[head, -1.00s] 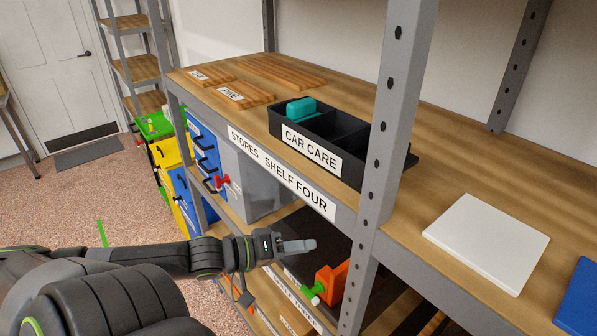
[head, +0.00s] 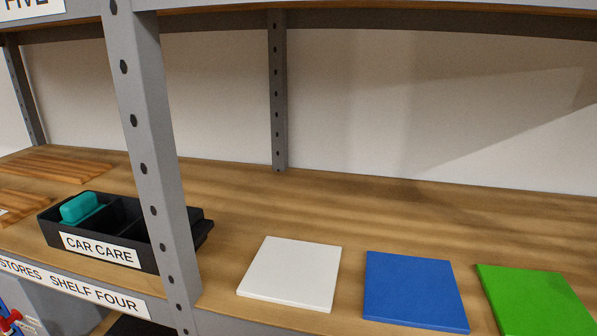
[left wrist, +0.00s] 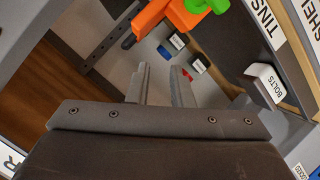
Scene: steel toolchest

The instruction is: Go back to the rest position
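My left gripper (left wrist: 159,72) shows only in the left wrist view. Its two fingers stand apart with a gap between them and nothing held. Beyond the fingers, an orange thing with a green part (left wrist: 165,18) is at the top of that view, apart from the fingertips. Neither of my arms shows in the head view now, and my right gripper is in no view.
In the head view, a black CAR CARE bin (head: 130,222) holding a teal item (head: 80,207) stands on the wooden shelf behind a grey upright (head: 150,150). White (head: 290,272), blue (head: 413,290) and green (head: 535,300) squares lie to its right. Behind them the shelf is bare.

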